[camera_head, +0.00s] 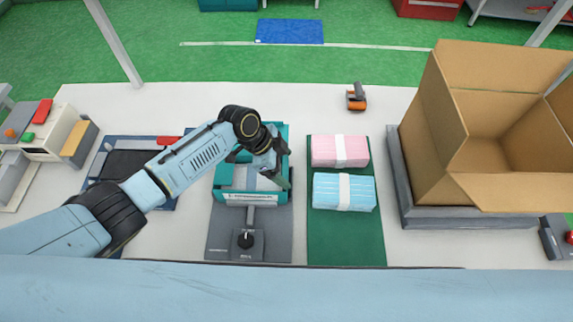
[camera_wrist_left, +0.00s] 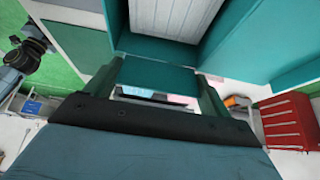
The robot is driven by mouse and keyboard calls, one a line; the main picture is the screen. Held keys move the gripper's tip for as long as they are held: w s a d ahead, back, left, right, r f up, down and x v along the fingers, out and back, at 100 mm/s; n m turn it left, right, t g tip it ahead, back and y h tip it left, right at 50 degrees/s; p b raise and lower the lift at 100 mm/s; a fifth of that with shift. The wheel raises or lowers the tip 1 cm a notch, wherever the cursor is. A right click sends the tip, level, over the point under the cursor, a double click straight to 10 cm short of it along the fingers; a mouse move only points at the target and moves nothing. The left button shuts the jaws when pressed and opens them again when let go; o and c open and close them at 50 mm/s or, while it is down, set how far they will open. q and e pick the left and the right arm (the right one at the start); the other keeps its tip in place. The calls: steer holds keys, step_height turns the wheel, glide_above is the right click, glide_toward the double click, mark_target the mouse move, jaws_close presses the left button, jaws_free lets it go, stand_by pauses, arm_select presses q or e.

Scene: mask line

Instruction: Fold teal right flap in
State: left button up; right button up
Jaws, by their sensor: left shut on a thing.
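A teal box (camera_head: 222,195) sits on a grey fixture in the head view, left of the green mat. A pale stack lies inside it. My left gripper (camera_head: 279,176) reaches down over the box's right side and hides part of it. In the left wrist view, the teal right flap (camera_wrist_left: 157,76) lies between the two green fingers of the left gripper (camera_wrist_left: 160,84), which is shut on it. The box's pale inside (camera_wrist_left: 172,18) and teal walls show beyond. How far the flap is bent is hard to tell. My right gripper is not in view.
Pink (camera_head: 340,151) and blue (camera_head: 344,192) mask bundles lie on a dark green mat (camera_head: 346,235) right of the box. A large open cardboard box (camera_head: 425,130) stands farther right. An orange-and-black tape tool (camera_head: 356,98) lies behind the mat. A dark tray (camera_head: 125,165) is at left.

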arm_select(q)
steer(key=shift+a+f+h+b, duration=0.1)
steer(key=shift+a+h+b, duration=0.15)
steer(key=shift+h+b, duration=0.45)
steer(key=o, duration=0.9)
steer(key=v, duration=1.3)
steer(key=shift+a, duration=0.15)
